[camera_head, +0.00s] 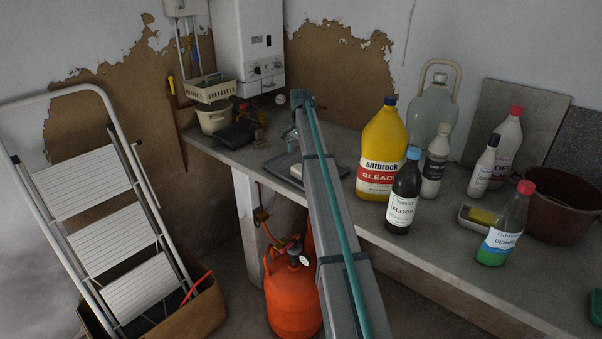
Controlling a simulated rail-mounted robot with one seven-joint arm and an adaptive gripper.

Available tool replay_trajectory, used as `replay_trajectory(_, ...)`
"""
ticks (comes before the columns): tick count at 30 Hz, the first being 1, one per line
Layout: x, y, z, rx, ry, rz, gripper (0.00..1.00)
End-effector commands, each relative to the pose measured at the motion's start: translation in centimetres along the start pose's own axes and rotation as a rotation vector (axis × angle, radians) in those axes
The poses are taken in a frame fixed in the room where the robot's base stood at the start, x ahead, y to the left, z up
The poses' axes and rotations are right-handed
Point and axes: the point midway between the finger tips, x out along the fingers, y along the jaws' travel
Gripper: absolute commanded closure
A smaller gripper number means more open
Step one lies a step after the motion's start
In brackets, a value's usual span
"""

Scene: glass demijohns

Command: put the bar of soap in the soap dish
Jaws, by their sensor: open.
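My arm reaches from the bottom middle up over the worktop and hides what lies behind it. My gripper is not clearly visible; only the arm's upper end shows. A small pale block (297,171), possibly the bar of soap, lies on a dark grey flat tray (272,166) just left of the arm, partly hidden. A shallow pale dish (467,220) with a yellow block (482,216) in it stands among the bottles at right; I cannot tell whether it is the soap dish or whether the yellow block is soap or sponge.
A yellow bleach bottle (383,150), dark floor-cleaner bottle (404,195), white bottles, green bottle (504,225), glass demijohn (432,108) and brown basin (560,205) crowd the worktop's right. A camping stove (237,134) stands at left. The front right of the worktop (470,265) is mostly clear.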

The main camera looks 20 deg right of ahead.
Motion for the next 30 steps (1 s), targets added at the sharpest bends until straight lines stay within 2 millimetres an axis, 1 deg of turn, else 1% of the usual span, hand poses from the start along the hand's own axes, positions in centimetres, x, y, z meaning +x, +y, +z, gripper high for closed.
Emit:
replay_trajectory(3, 1.1, 0.0, 0.0, 0.0, 0.0, 0.0, 0.0)
replay_trajectory(8, 1.9, 0.0, 0.0, 0.0, 0.0, 0.0, 0.0)
replay_trajectory(11, 2.8, 0.1, 0.0, 0.0, 0.0, 0.001, 0.0)
replay_trajectory(18, 6.0, 0.1, 0.0, 0.0, -0.001, 0.001, 0.0)
replay_trajectory(21, 6.5, 0.1, 0.0, 0.0, 0.0, 0.0, 0.0)
replay_trajectory(26, 6.6, 0.0, 0.0, 0.0, 0.001, -0.001, 0.0)
replay_trajectory(27, 6.6, 0.0, 0.0, 0.0, 0.001, -0.001, 0.02)
replay_trajectory(29, 6.6, 0.0, 0.0, 0.0, 0.001, -0.001, 0.12)
replay_trajectory(30, 6.6, 0.0, 0.0, 0.0, 0.001, -0.001, 0.18)
